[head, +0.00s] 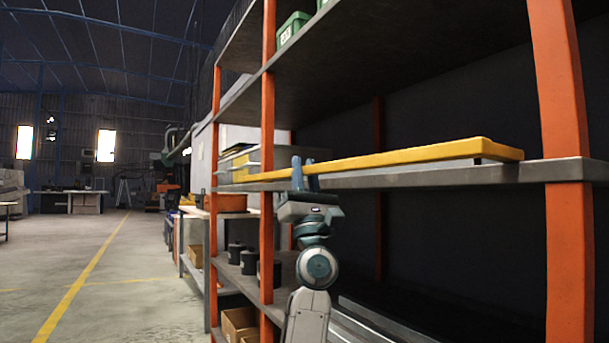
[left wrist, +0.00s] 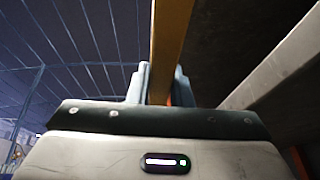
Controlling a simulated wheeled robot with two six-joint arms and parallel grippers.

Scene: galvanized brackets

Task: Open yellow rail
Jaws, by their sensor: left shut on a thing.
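The yellow rail (head: 400,156) is a long flat bar that runs along the front of a grey shelf, across the orange rack post. My left gripper (head: 305,172) points upward in the head view, with its blue fingers at the rail, left of the rail's middle. In the left wrist view the rail (left wrist: 170,45) passes between the two fingers (left wrist: 158,85), which are shut on it. The rail's right end sits near the right orange post, just above the shelf edge. My right gripper is in neither view.
Orange posts (head: 267,120) and (head: 562,130) of the rack stand left and right. The grey shelf (head: 400,180) lies behind and below the rail. Dark canisters (head: 248,262) and cardboard boxes (head: 238,322) sit on lower shelves at left. The aisle floor (head: 110,270) at left is clear.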

